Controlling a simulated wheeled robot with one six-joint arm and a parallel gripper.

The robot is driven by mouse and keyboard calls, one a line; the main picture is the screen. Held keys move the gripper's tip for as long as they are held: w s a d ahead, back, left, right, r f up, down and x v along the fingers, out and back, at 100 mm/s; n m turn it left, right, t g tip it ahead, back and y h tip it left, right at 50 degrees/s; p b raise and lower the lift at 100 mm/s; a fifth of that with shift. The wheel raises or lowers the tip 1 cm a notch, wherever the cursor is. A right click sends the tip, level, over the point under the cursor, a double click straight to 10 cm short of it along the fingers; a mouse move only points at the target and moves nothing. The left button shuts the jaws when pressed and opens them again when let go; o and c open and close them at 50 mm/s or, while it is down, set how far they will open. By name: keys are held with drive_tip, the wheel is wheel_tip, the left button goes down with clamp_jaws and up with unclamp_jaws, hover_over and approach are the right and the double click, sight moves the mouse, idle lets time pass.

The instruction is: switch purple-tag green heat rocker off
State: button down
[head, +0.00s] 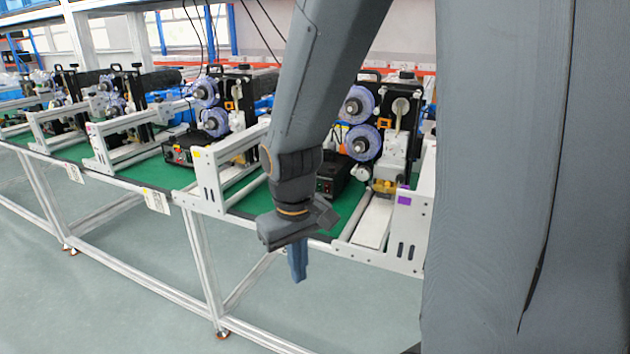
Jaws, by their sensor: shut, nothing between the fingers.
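A purple tag (405,196) sits on the white front bracket of the nearest coder machine (378,125), at the right in the head view. A black control box (333,178) stands on the green bench top just left of that machine, partly hidden behind my arm. No green rocker can be made out on it, so its position cannot be read. My gripper (298,274) points down and is shut and empty. In the picture it appears below the box, over the bench's front edge, apart from the box.
Another black control box (180,148) with a red part stands by the yellow-tag machine (215,110) to the left. More coder machines (70,95) line the bench further left. White brackets (210,180) stick out at the bench front. The floor (120,270) before it is clear.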

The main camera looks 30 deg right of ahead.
sight(320, 187)
drive_tip(key=w+d+r+n+t+h+p, duration=0.1)
drive_tip(key=w+d+r+n, duration=0.1)
drive_tip(key=w, duration=0.6)
drive_tip(key=w+d+r+n+h+p, duration=0.1)
drive_tip(key=w+d+r+n, duration=0.1)
drive_tip(key=w+d+r, duration=0.2)
drive_tip(key=w+d+r+n+t+h+p, duration=0.1)
drive_tip(key=w+d, duration=0.5)
drive_tip(key=w, duration=0.6)
wheel_tip(320, 187, up, 3)
drive_tip(key=shift+d+f+n+t+p, duration=0.15)
drive_tip(key=shift+d+n+t+p, duration=0.25)
drive_tip(key=shift+n, duration=0.3)
drive_tip(key=shift+a, duration=0.15)
drive_tip(key=p+x, duration=0.1)
drive_tip(key=x, duration=0.4)
drive_tip(key=p+x, duration=0.1)
drive_tip(key=x, duration=0.4)
drive_tip(key=shift+s+f, duration=0.1)
drive_tip(key=shift+s, duration=0.1)
drive_tip(key=shift+w+d+r+p, duration=0.2)
drive_tip(key=shift+w+d+p, duration=0.2)
drive_tip(key=shift+d, duration=0.2)
drive_tip(key=shift+w+d+r+p, duration=0.2)
drive_tip(key=shift+w+d+p, duration=0.15)
drive_tip(key=shift+d, duration=0.25)
drive_tip(key=shift+w+d, duration=0.5)
drive_tip(key=shift+d, duration=0.05)
